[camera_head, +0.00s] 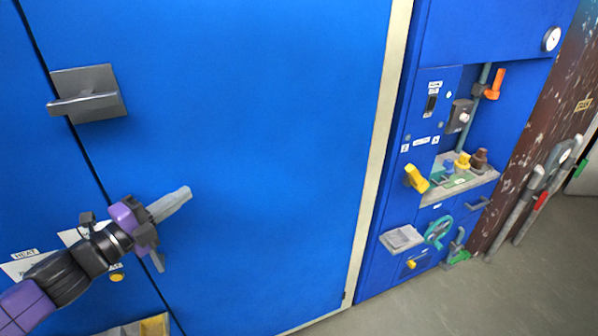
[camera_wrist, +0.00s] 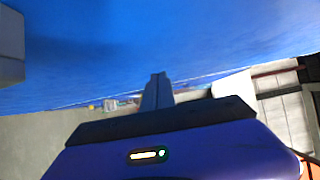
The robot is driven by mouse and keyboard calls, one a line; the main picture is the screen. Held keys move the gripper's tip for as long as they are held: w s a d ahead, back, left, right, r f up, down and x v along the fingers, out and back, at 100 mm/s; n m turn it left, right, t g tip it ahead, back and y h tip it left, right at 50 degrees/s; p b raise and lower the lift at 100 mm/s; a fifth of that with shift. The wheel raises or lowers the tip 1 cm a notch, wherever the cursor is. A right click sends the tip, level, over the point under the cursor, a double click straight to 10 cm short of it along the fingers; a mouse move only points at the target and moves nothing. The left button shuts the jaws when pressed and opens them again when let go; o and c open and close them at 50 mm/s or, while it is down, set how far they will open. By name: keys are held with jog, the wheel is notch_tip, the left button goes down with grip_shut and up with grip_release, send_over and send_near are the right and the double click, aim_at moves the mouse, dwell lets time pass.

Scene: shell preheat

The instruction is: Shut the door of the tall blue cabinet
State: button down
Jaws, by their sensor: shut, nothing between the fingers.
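The tall blue cabinet's door (camera_head: 250,130) fills the middle of the head view as a wide flat panel. A grey lever handle (camera_head: 86,94) sits at its upper left, across a narrow dark seam. I cannot tell whether the door is fully flush with its frame. My gripper (camera_head: 184,194) is in front of the lower left part of the door, right of the seam and below the handle. Its fingers are shut and empty; I cannot tell if they touch the door. In the wrist view the fingers (camera_wrist: 157,92) point toward the blue surface (camera_wrist: 170,45).
A pale vertical strip (camera_head: 378,150) borders the door's right side. Beyond it stands a blue control panel (camera_head: 418,120) with valves, knobs and a small shelf, then a rusty brown panel (camera_head: 545,130) with lever handles. The grey floor (camera_head: 450,300) is clear at lower right.

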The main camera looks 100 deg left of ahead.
jog(key=s+d+b, duration=0.2)
jog(key=s+d, duration=0.4)
jog(key=d, duration=0.2)
jog(key=w+d+f+t+h, duration=0.25)
jog(key=w+f, duration=0.25)
jog(key=w, duration=0.3)
jog(key=w+d+f+t+h, duration=0.1)
jog(key=w+d+f, duration=0.3)
jog(key=w, duration=0.5)
jog(key=w+d+f+n+t+h, duration=0.1)
jog(key=w+d+f+h, duration=0.25)
jog(key=w+d, duration=0.4)
jog(key=w+d+f+t+h, duration=0.1)
jog(key=w+d+f+h, duration=0.1)
jog(key=w+d+f, duration=0.5)
jog(key=w+d+r+n+t+h, duration=0.1)
jog(key=w+d+h, duration=0.1)
jog(key=w+d, duration=0.55)
jog(key=w+d+t+h, duration=0.15)
jog(key=w+d, duration=0.25)
jog(key=d, duration=0.7)
jog(key=w+d+r+n+h, duration=0.1)
jog(key=w+d+r+h, duration=0.1)
jog(key=d, duration=0.6)
jog(key=w+d+r+n+h, duration=0.1)
jog(key=d+r+h, duration=0.1)
jog(key=d, duration=0.7)
jog(key=shift+w+d+r, duration=0.15)
jog(key=shift+w+r, duration=0.2)
jog(key=shift+r, duration=0.55)
